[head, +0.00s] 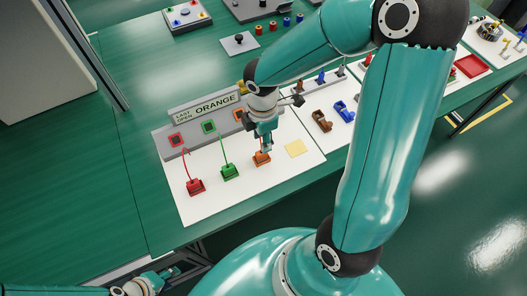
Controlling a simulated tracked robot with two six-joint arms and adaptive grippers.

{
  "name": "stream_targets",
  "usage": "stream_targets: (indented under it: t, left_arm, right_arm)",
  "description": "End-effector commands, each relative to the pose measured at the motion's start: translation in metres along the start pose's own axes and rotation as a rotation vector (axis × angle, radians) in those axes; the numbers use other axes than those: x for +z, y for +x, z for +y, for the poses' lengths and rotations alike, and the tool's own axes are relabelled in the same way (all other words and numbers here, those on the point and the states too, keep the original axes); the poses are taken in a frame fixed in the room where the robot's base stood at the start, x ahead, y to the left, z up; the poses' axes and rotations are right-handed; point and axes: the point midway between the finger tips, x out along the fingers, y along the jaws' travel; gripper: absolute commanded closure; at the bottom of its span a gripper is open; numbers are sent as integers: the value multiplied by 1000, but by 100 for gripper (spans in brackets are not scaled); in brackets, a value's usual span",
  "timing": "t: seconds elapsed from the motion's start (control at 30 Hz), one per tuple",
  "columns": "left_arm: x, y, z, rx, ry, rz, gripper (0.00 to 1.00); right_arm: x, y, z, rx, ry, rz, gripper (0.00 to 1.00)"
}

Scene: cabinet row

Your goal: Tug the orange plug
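The orange plug (261,158) is on the white board (250,196), at the right of a row with a green plug (229,172) and a red plug (195,187). My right gripper (266,146) points down directly at the orange plug and overlaps its top. Its fingers are too small and partly covered to tell whether they grip it. The orange socket (239,115) shows on the grey strip behind, partly beside my arm. A sign there reads "LAST OPEN ORANGE" (207,109). My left gripper (174,272) is low at the bottom left, away from the board; its opening is unclear.
A yellow square (295,148) lies right of the orange plug. Red (176,139) and green (208,127) sockets sit on the strip. Brown (321,121) and blue (343,111) items stand on the neighbouring board. The green table (80,190) is clear at left.

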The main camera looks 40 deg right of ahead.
Motion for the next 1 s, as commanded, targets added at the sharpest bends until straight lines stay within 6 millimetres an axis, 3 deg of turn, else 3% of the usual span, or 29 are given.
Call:
stream_targets:
  t: [0.1,0.43,0.9,1.0]
  left_arm:
    - [0,21,-8,0,0,0,60]
    - [-1,54,-20,0,0,1,60]
    - [-1,59,-21,0,0,1,60]
    - [-1,59,-21,0,0,1,60]
  right_arm:
    - [-2,24,1,0,-3,0,60]
    - [-3,65,2,0,-8,0,60]
    - [-4,72,2,1,-9,0,60]
    - [-4,72,2,1,-9,0,69]
